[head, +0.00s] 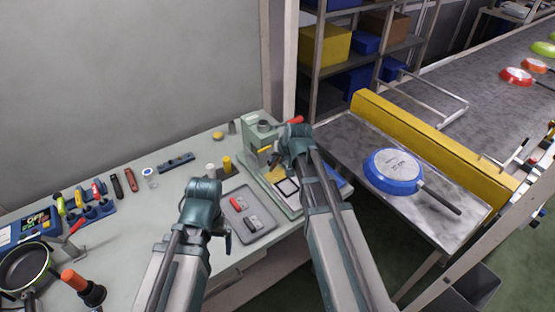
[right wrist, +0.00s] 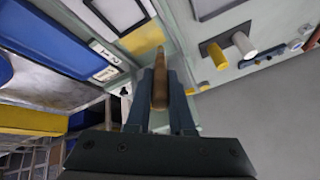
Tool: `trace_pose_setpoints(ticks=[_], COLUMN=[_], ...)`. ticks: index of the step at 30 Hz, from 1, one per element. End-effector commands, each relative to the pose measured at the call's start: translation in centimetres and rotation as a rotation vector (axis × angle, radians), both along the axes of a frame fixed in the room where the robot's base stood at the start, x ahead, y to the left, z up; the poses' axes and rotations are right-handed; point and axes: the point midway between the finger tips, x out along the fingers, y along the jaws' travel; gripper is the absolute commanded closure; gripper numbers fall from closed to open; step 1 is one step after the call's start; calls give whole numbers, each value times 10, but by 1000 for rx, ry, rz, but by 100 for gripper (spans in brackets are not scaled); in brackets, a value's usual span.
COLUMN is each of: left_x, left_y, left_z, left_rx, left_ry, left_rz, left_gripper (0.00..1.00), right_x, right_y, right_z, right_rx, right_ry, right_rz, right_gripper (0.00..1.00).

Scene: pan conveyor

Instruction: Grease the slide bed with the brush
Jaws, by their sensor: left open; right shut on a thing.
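My right gripper (right wrist: 160,84) is shut on the brown handle of the brush (right wrist: 159,92).
Yellow (head: 227,164) and white (head: 210,168) cylinders stand left of the machine. A blue pan (head: 392,168) lies on the metal table to the right, by a yellow barrier (head: 430,145). Tools and a dark pan (head: 24,266) fill the bench's left end.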

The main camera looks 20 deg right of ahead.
Motion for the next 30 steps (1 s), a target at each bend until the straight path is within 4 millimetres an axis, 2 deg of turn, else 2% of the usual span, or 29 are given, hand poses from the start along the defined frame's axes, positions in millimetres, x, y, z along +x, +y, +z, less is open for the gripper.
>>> trace_pose_setpoints(ticks=[1,12,30], left_x=[0,0,0], left_y=[0,0,0], left_z=[-10,-40,-42], left_rx=[0,0,0], left_ry=[0,0,0], left_rz=[0,0,0], left_gripper=[0,0,0], right_x=[0,0,0], right_y=[0,0,0], right_z=[-10,-40,-42], right_rx=[0,0,0], right_ry=[0,0,0], right_rz=[0,0,0], right_gripper=[100,100,100])
